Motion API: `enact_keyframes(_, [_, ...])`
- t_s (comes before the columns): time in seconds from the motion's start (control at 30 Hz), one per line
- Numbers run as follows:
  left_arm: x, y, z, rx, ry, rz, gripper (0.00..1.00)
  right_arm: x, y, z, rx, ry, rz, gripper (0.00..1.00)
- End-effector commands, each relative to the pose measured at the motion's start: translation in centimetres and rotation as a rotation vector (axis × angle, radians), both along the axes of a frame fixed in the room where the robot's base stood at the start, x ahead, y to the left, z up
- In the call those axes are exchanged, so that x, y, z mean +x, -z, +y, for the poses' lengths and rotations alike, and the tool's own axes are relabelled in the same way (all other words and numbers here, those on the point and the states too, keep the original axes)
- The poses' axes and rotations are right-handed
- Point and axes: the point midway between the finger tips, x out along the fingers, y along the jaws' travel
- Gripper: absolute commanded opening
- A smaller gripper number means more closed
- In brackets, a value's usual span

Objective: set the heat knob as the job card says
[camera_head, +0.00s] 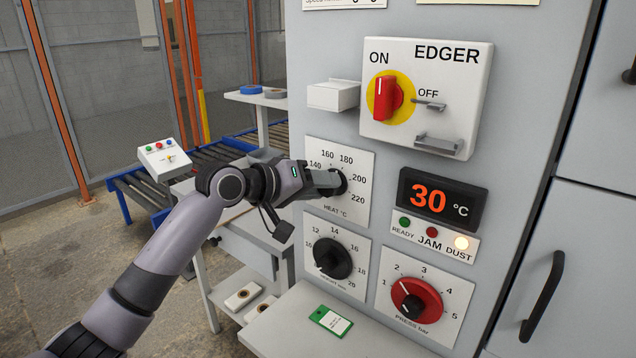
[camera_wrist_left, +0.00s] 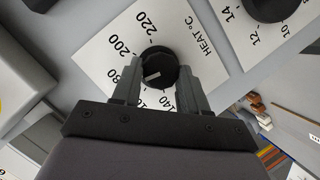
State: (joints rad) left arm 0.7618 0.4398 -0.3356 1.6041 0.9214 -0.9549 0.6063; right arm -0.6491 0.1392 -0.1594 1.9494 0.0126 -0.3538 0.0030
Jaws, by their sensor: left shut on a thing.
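The black heat knob (camera_head: 341,182) sits on a white dial plate (camera_head: 357,212) marked HEAT °C, with numbers from 140 to 220. My left gripper (camera_head: 326,183) is shut on the knob from the left, one finger on each side. In the left wrist view the knob (camera_wrist_left: 158,62) lies between the fingertips (camera_wrist_left: 158,75). Its white mark shows on the lower part of the knob, on the side of the lower numbers; the exact setting cannot be read. The fingers partly cover the scale. No readable job card shows; two labels are cut off at the top edge. My right gripper is not in view.
The display (camera_head: 436,201) reads 30 °C, and the DUST lamp (camera_head: 461,243) glows. A second black knob (camera_head: 333,258) and a red pressure knob (camera_head: 416,301) sit below. The red EDGER switch (camera_head: 387,98) is above. A green tag (camera_head: 331,320) lies on the ledge.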

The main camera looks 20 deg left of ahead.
Motion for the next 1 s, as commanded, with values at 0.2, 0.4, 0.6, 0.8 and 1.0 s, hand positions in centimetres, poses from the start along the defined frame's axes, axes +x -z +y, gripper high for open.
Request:
enact_keyframes(0.2, [-0.04,0.11,-0.05,0.087,0.0,-0.028,0.13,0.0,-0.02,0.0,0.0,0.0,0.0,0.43])
enact_keyframes(0.4, [-0.04,0.1,-0.08,0.119,-0.001,-0.039,0.13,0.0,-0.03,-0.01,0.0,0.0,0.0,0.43])
enact_keyframes(0.6, [-0.04,0.1,-0.08,0.125,0.0,-0.041,0.13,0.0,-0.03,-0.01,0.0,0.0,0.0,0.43])
enact_keyframes(0.8, [-0.05,0.1,-0.08,0.124,0.0,-0.041,0.13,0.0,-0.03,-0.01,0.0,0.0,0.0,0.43])
enact_keyframes(1.0, [-0.04,0.05,-0.08,0.123,-0.001,-0.042,0.68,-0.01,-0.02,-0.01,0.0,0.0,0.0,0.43])
